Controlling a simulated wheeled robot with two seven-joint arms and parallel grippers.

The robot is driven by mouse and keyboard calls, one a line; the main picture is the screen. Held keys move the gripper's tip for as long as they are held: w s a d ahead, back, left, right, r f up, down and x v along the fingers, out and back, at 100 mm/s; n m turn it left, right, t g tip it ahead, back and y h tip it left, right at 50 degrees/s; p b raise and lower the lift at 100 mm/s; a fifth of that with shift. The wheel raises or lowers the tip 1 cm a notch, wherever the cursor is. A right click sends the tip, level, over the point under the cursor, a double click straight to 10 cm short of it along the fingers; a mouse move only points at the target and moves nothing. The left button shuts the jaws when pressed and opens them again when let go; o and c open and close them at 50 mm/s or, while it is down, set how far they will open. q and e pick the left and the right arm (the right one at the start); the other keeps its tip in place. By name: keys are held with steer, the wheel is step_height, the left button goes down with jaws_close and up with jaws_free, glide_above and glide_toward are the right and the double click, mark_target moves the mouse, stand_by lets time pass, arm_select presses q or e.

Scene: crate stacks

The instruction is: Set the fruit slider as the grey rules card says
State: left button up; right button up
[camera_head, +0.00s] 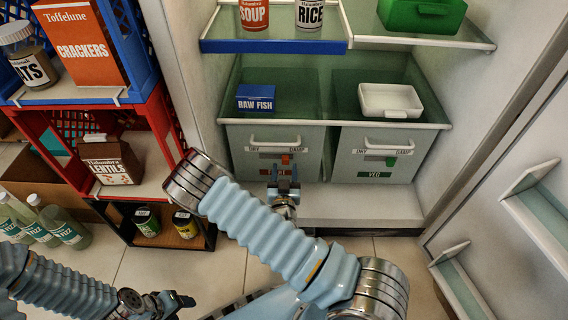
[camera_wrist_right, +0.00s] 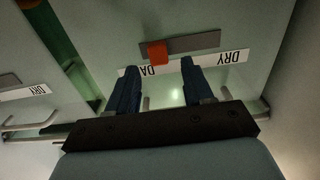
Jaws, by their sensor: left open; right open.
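The fruit slider is an orange tab (camera_head: 285,159) on the front of the left drawer (camera_head: 240,140), right of its slot's middle, towards DAMP. The red label below it is partly hidden by my right gripper (camera_head: 284,178). In the right wrist view, which looks upside down, the orange tab (camera_wrist_right: 157,52) lies nearer the DAMP end. My right gripper (camera_wrist_right: 159,65) is open, its two fingertips on either side of the tab in the picture; contact cannot be told. My left gripper (camera_head: 182,302) is open and empty, low over the floor. No grey rules card is seen.
The right drawer (camera_head: 350,150) has a green slider (camera_head: 391,161) and a VEG label. A blue RAW FISH box (camera_head: 256,98) and white tray (camera_head: 390,100) sit above the drawers. Crates with crackers (camera_head: 80,40) and lentils (camera_head: 112,160) stand left; the open fridge door (camera_head: 500,230) stands right.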

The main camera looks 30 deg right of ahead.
mark_target(285, 161)
steer(key=shift+x, duration=1.8)
jaws_close()
